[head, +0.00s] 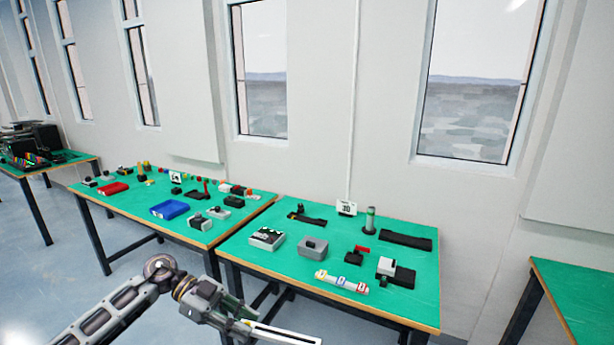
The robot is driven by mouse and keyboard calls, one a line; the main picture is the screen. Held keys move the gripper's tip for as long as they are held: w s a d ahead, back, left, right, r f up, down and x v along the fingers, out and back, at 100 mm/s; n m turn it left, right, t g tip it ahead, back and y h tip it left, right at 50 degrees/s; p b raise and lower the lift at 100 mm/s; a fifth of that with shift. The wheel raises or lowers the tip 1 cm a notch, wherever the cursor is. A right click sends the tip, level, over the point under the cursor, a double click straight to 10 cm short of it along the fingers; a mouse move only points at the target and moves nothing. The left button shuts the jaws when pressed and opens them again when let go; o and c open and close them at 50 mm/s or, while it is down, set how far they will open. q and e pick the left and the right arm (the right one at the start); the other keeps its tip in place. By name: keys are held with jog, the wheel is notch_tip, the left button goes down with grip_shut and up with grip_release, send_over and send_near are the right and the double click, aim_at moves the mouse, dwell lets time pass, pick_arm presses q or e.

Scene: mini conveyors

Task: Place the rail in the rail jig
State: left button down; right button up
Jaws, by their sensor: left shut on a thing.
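My left gripper (240,323) is at the bottom of the head view, in front of and below the nearer green table's front edge. It is shut on the rail (285,333), a long thin pale bar. The rail sticks out to the right of the fingers, tilted slightly down toward the right. The part between the fingers is hidden. I cannot tell for certain which item on the table is the rail jig; a long flat black piece (405,240) lies at the back right. My right gripper is not in view.
The green table (245,238) holds a grey block (312,247), a dark box with white marks (267,238), a coloured-label strip (342,281), a green-grey cylinder (370,219) and a black-and-white fixture (397,271). A second green table (130,205) with many small parts stands left.

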pick_arm(q)
jog(key=a, duration=0.5)
jog(key=w+d+f+n+t+y, duration=0.2)
jog(key=w+d+f+n+t, duration=0.1)
jog(key=w+f+n+t, duration=0.5)
jog(key=f+n+t, duration=0.1)
jog(key=n+t, duration=0.2)
jog(key=t, duration=0.1)
jog(key=shift+f+y, duration=0.15)
jog(key=shift+y, duration=0.25)
dwell(1.1)
jog(key=shift+t, duration=0.3)
